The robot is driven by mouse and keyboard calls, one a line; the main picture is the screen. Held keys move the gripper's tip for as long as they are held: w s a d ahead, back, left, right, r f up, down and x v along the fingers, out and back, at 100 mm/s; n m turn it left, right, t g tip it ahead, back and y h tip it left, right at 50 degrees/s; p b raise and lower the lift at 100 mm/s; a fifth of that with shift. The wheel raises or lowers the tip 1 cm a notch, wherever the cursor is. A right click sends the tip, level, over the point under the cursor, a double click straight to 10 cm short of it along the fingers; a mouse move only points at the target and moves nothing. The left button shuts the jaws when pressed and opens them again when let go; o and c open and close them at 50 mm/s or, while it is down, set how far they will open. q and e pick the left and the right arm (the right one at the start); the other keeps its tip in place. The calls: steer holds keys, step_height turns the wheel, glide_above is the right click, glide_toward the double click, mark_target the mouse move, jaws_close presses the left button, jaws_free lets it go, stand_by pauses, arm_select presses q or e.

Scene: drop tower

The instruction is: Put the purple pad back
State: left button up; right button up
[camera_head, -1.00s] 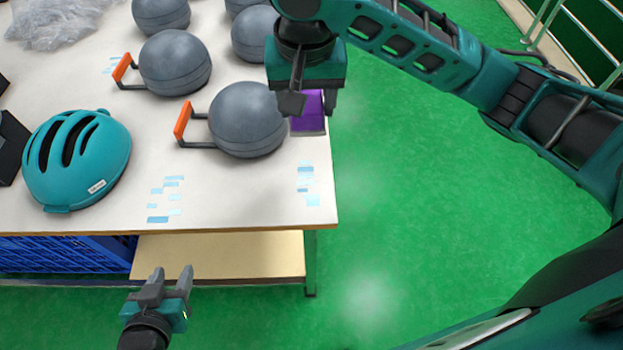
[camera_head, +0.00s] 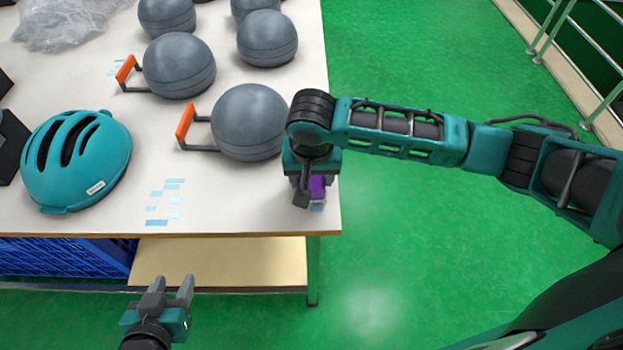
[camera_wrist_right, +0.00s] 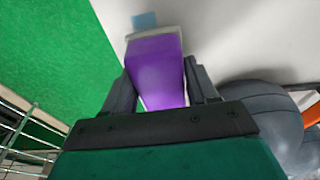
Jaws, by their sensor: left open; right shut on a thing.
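The purple pad (camera_head: 317,186) is mostly hidden under my right gripper (camera_head: 313,199) near the right front corner of the table (camera_head: 240,215). In the right wrist view the purple pad (camera_wrist_right: 157,70) sits between the two fingers of my right gripper (camera_wrist_right: 160,90), which is shut on it. A pale edge shows at the pad's far end. Light blue tape marks lie right by it; one piece of tape (camera_wrist_right: 144,20) shows past the pad. I cannot tell whether the pad touches the table. My left gripper (camera_head: 171,290) is open and empty, in front of the table's front edge.
A grey ball with an orange handle (camera_head: 249,122) stands just behind and left of my right gripper. More grey balls stand farther back. A teal helmet (camera_head: 77,160) lies at left. Blue tape marks (camera_head: 165,200) lie near the front edge. Green floor is clear at right.

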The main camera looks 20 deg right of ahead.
mark_target(311, 184)
steer(key=shift+f, duration=0.75)
steer(key=shift+f, duration=0.1)
steer(key=o, duration=0.9)
steer(key=r, duration=0.4)
steer(key=s+r+p, duration=0.1)
steer(key=r, duration=0.3)
steer(key=s+r+p, duration=0.1)
steer(key=r, duration=0.3)
steer(key=shift+a, duration=0.35)
steer(key=shift+s, duration=0.1)
